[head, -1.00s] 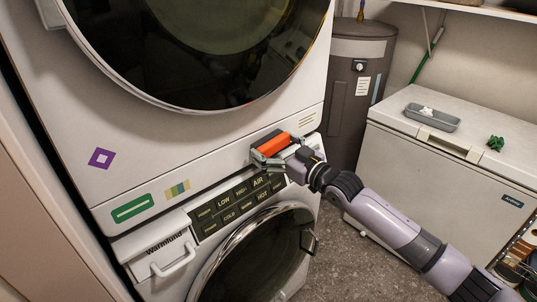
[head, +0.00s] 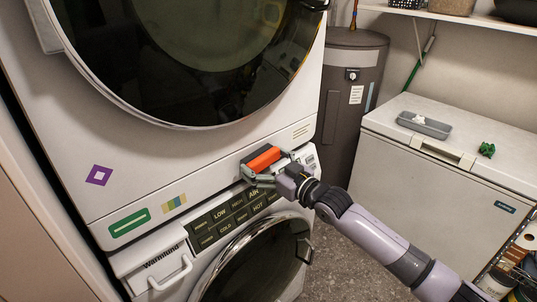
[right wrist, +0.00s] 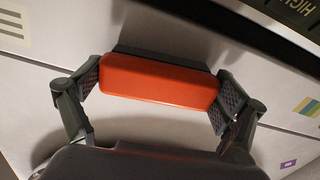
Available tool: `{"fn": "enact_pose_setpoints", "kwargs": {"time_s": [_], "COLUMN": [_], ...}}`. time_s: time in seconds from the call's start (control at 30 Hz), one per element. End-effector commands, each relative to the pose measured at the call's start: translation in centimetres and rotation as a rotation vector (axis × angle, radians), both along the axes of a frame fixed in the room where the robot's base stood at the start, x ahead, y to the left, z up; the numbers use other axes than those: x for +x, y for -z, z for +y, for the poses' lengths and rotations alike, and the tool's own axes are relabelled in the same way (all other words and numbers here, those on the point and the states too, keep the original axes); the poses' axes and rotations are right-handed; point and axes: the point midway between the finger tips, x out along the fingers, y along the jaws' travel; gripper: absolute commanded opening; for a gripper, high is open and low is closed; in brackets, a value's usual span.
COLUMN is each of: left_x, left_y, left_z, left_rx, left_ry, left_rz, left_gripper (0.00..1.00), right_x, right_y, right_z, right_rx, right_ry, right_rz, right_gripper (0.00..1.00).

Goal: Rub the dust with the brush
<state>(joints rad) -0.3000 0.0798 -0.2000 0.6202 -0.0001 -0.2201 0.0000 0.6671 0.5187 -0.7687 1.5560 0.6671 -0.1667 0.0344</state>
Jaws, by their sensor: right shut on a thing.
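My right gripper (head: 264,165) is shut on an orange-backed brush (head: 264,158), at the seam between the upper and lower machines. In the right wrist view the brush (right wrist: 160,83) lies across between the two fingers, orange side toward the camera. Its dark bristle side faces the white machine front; whether it touches is hard to tell. The stacked washer (head: 110,130) fills the left of the head view. No dust can be made out in either view. My left gripper is not in view.
A control panel (head: 235,214) sits just below the brush, above a round lower door (head: 255,262). A grey water heater (head: 350,90) stands behind. A white chest freezer (head: 420,185) at right carries a grey tray (head: 424,126) and a green item (head: 487,150).

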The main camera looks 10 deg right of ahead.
Motion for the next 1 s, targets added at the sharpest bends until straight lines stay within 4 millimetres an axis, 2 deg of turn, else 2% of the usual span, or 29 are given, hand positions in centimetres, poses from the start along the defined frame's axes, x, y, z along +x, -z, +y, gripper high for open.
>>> {"fn": "enact_pose_setpoints", "kwargs": {"time_s": [0.3,0.63,1.0], "left_x": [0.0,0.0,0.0], "left_y": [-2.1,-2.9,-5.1], "left_z": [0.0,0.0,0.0], "left_rx": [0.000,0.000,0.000], "left_ry": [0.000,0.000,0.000], "left_rz": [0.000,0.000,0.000], "left_gripper": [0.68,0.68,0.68], "right_x": [-1.2,-2.0,-3.8], "right_y": [-0.3,-0.1,-0.2], "right_z": [2.0,3.2,5.5], "right_rx": [0.003,0.001,0.003], "right_ry": [-0.001,-0.001,-0.001], "right_rz": [0.000,0.000,0.000], "right_gripper": [0.69,0.69,0.69]}}
